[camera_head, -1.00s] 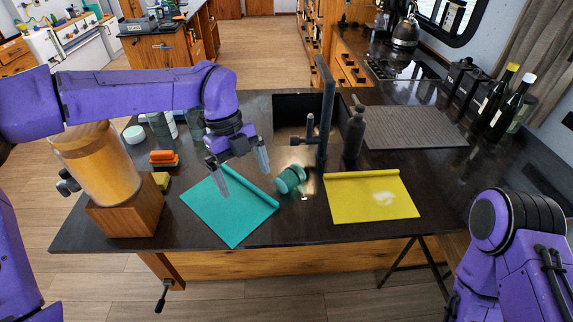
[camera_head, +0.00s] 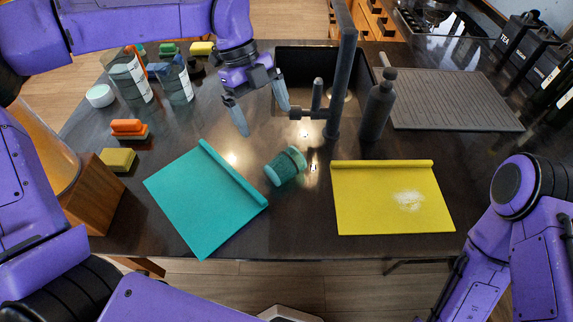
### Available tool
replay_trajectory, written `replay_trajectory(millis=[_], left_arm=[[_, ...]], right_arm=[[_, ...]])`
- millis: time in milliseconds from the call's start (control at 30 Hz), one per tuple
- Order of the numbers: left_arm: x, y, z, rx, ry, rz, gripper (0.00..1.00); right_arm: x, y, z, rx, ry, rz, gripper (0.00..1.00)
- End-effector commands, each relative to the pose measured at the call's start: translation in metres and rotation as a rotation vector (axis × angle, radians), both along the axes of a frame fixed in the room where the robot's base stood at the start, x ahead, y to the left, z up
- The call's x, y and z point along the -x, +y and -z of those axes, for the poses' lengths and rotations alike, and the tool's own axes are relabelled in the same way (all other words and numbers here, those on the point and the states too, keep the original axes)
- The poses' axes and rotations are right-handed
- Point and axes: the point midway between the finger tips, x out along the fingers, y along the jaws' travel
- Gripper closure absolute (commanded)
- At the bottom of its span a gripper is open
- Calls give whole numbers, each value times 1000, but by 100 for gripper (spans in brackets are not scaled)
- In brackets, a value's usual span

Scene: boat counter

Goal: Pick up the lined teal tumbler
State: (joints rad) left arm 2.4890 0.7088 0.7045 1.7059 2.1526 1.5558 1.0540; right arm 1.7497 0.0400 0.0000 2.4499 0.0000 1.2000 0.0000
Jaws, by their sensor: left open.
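The lined teal tumbler (camera_head: 285,166) lies on its side on the dark counter, between the teal mat and the yellow mat. My left gripper (camera_head: 264,122) is open and empty, with its two grey fingers pointing down. It hangs above and behind the tumbler, near the sink, apart from it. My right arm shows at the lower right, but its gripper is not in view.
A teal mat (camera_head: 200,200) and a yellow mat (camera_head: 380,205) flank the tumbler. The tap (camera_head: 340,75) and a dark bottle (camera_head: 378,108) stand behind. Sponges (camera_head: 118,160) and glass jars (camera_head: 130,80) are at the left. A ridged drying mat (camera_head: 450,100) lies at the right.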

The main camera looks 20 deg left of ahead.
Motion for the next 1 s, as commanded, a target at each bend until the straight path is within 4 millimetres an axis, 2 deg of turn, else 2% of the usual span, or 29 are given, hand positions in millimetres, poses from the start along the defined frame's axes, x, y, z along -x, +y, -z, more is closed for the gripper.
replay_trajectory(millis=[67, 300, 467, 600, 700, 967, 1000], left_arm=[[1, 0, 10, 0, 0, -1, 0], [8, -15, 44, -1, 4, 2, 0], [11, -24, 59, -2, 3, 4, 0], [17, -37, 81, -2, 5, 5, 0], [19, -41, 95, -2, 2, 3, 0], [19, -43, 101, 0, 0, 2, 0], [19, -43, 101, 0, 0, 2, 13]], right_arm=[[0, 0, 7, -1, 1, 0, 54], [0, 0, -6, 0, 0, 0, 54], [0, 0, -15, 0, 0, 0, 54], [0, 0, -30, 0, 0, 0, 54], [0, 0, -32, 0, 0, 0, 54], [0, 0, -31, 0, 0, 0, 54], [0, 0, -30, 0, 0, 0, 54]])
